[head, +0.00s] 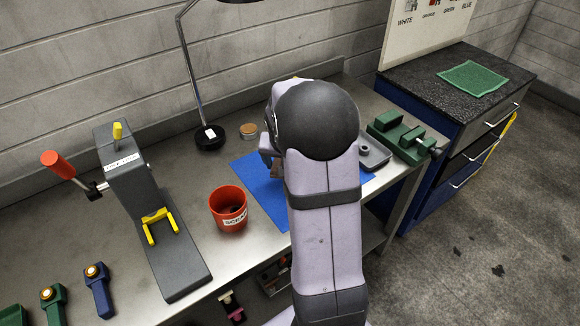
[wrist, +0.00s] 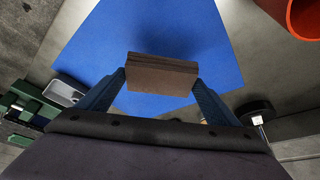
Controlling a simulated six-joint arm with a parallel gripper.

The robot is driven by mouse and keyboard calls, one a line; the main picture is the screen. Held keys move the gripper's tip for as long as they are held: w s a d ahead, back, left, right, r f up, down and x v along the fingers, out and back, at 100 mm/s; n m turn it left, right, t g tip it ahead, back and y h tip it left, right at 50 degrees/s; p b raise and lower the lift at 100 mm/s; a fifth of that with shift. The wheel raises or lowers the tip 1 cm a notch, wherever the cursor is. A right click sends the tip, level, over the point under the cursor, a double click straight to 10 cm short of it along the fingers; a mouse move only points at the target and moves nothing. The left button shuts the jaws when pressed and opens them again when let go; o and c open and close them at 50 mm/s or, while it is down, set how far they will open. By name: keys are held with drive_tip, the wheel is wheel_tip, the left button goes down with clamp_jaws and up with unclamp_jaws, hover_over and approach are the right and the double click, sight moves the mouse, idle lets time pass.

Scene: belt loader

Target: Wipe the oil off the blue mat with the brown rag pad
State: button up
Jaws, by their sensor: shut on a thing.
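The blue mat (head: 262,187) lies on the metal bench, partly hidden behind my arm in the head view. In the wrist view the mat (wrist: 150,30) fills the upper middle, and its visible part looks plain blue. I see no oil on it. My gripper (wrist: 161,78) is shut on the brown rag pad (wrist: 162,74), which sits between its two fingertips over the mat. I cannot tell whether the pad touches the mat.
A red scrap bin (head: 228,208) stands just left of the mat. A grey tray (head: 373,152) and a green vise (head: 400,137) are to the right. A lamp base (head: 209,138) and a small round tin (head: 248,130) stand behind. A grey press (head: 150,210) stands further left.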

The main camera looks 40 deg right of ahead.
drive_tip(key=shift+r+p, duration=0.95)
drive_tip(key=shift+r, duration=0.6)
drive_tip(key=shift+a, duration=0.1)
